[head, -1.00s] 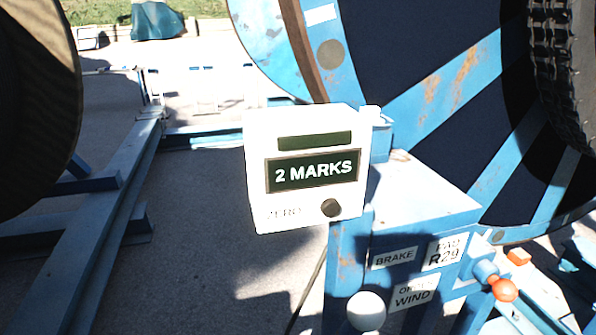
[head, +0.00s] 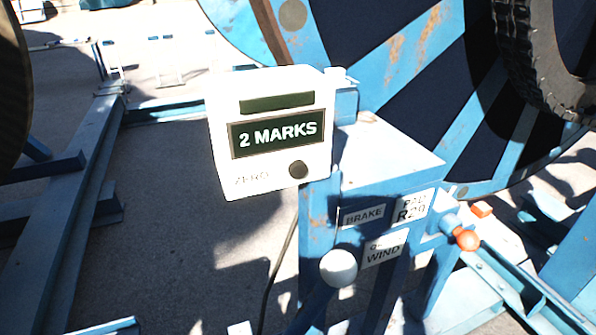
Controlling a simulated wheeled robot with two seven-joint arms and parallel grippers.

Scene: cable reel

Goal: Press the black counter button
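The black counter button (head: 298,169) is a small dark round knob at the lower right of the white counter box (head: 222,160). The word ZERO is printed to the left of it. Above it a dark display (head: 278,133) reads "2 MARKS", with a blank dark green strip (head: 277,102) above that. Nothing covers the button. Neither of my grippers is in view.
The box is by a blue stand (head: 390,160) labelled BRAKE and WIND. A white ball knob (head: 338,267) and an orange-red knob (head: 467,240) stick out near it. A large blue and dark reel (head: 400,70) stands behind. Blue rails (head: 75,210) lie on the ground at left.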

